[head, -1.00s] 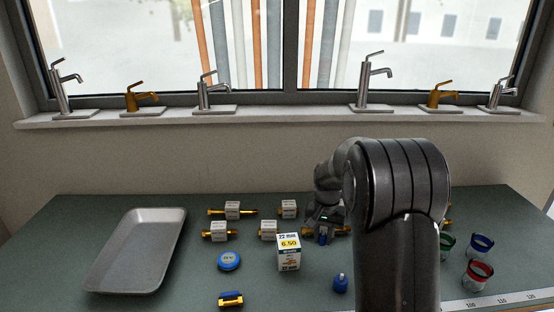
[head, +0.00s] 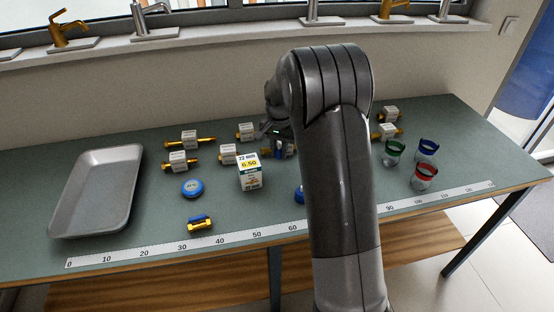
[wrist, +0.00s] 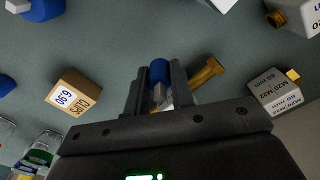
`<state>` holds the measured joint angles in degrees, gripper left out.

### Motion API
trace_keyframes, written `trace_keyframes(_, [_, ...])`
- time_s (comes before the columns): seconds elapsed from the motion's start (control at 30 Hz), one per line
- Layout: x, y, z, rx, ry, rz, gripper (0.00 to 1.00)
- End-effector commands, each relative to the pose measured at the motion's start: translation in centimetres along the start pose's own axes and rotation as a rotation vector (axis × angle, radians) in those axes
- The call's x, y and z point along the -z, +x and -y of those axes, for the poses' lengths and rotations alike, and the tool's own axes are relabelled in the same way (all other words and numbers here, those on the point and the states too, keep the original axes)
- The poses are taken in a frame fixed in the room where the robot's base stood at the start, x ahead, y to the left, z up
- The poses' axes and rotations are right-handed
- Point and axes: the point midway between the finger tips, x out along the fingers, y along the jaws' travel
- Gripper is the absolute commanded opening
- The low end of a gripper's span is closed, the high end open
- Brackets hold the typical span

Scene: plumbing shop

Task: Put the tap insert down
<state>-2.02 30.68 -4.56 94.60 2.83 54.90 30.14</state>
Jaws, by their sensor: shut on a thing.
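My gripper (head: 281,148) is over the back middle of the green bench, partly hidden by my arm in the head view. In the wrist view its two fingers (wrist: 160,92) are shut on the tap insert (wrist: 158,72). The insert's blue, rounded end shows between the fingertips, with a pale part below it. A brass rod (wrist: 208,72) shows just beyond the right finger; I cannot tell whether it belongs to the held piece. I cannot tell whether the insert touches the bench.
A blue round tin (head: 192,188), a blue-and-yellow piece (head: 199,225) and coloured-rim cups (head: 424,175) stand farther out. The grey tray (head: 62,212) at left is empty.

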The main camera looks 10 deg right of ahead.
Motion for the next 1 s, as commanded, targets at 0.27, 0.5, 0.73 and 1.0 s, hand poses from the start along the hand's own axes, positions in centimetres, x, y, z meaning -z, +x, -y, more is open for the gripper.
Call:
trace_keyframes(0.27, [-0.1,2.3,0.5,-0.002,0.0,0.003,0.0])
trace_keyframes(0.5, [0.0,4.3,0.5,0.001,0.0,-0.001,0.0])
trace_keyframes(0.73, [0.0,4.5,0.5,0.001,0.0,-0.001,0.0])
trace_keyframes(1.0, [0.0,4.5,0.5,0.001,0.0,-0.001,0.4])
